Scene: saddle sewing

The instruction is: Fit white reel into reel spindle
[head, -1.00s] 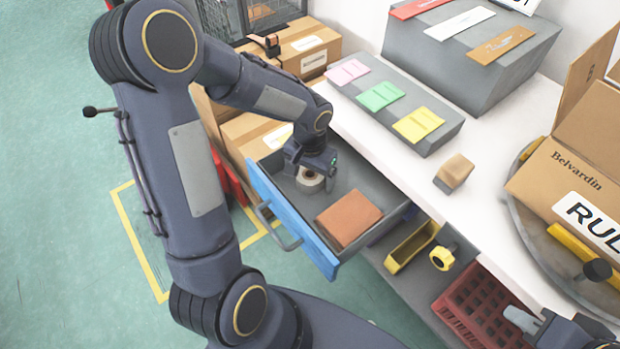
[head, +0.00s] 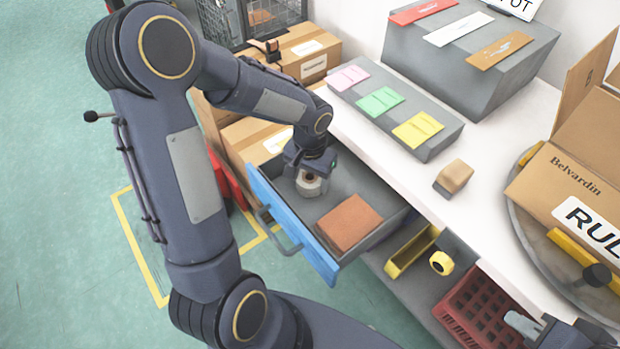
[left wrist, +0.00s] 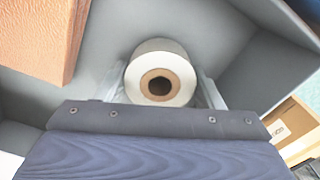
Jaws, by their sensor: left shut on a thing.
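The white reel (head: 311,186), with a brown core, stands in the far left part of the open blue-fronted drawer (head: 290,225). My left gripper (head: 312,176) reaches down over it from above. In the left wrist view the white reel (left wrist: 160,72) sits between the two pale fingers of my left gripper (left wrist: 163,92), which is shut on it. The reel's round hole faces the wrist camera. My right gripper (head: 522,323) is partly in view at the bottom right, and its jaw opening is unclear. I cannot make out a reel spindle.
A brown block (head: 349,222) lies in the drawer beside the reel. The white table (head: 500,215) holds a tan block (head: 454,176) and grey stands with coloured cards. A yellow reel-like piece (head: 441,262), a yellow bin (head: 408,255) and a red crate (head: 485,310) sit below the table.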

